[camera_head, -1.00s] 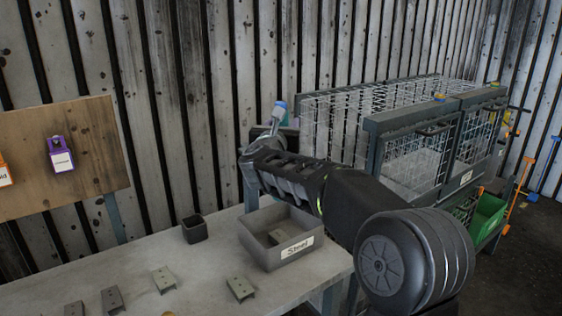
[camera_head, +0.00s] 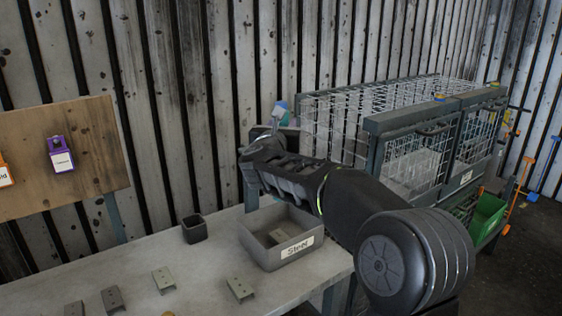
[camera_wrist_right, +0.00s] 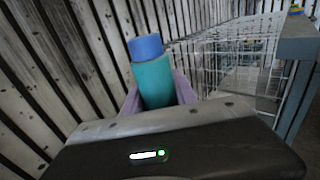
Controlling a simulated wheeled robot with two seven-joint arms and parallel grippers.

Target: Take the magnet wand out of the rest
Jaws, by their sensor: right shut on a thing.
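The magnet wand, teal with a blue end, is between the two pale purple fingers of my right gripper (camera_wrist_right: 157,95) in the right wrist view, where its teal body (camera_wrist_right: 154,82) shows. In the head view the wand (camera_head: 283,113) shows as a small teal and blue end behind my right gripper (camera_head: 268,128), above the back of the bench. The gripper is shut on it. The wand's lower part is hidden. A small dark square holder (camera_head: 195,230), possibly the rest, stands on the bench to the left, apart from the wand. My left gripper is out of view.
A grey bin labelled Steel (camera_head: 268,255) stands on the bench (camera_head: 210,275) below my right arm, with a bracket inside. Several metal brackets lie at the front. A wooden board (camera_head: 95,150) with tags is at left; a wire cage (camera_head: 375,110) stands at right.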

